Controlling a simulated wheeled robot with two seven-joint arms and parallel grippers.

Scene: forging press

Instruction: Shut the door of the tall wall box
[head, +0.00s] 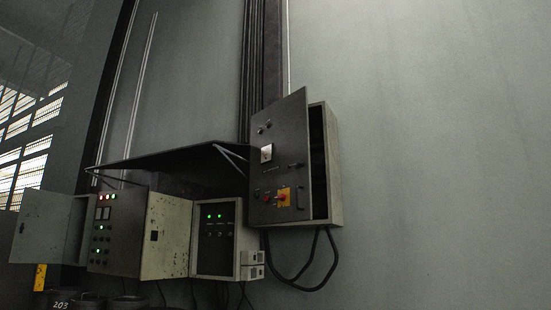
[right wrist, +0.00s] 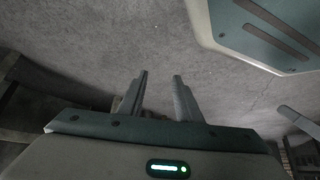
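The tall wall box (head: 334,165) is mounted on the grey wall, right of the middle in the head view. Its dark grey door (head: 279,165) stands part open, its free edge on the right swung out from the box, and a dark gap shows between them. The door carries a gauge, small buttons and a red rotary switch on a yellow plate (head: 283,197). My right gripper (right wrist: 161,75) shows in the right wrist view with its two fingers apart and nothing between them, above a grey floor. Neither gripper is in the head view.
Lower control cabinets (head: 117,230) with lit green and red lamps stand left of the tall box under a dark canopy (head: 180,158). A pale cabinet door (head: 42,228) stands open at far left. Black cables (head: 312,265) hang below the tall box. The wall to its right is bare.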

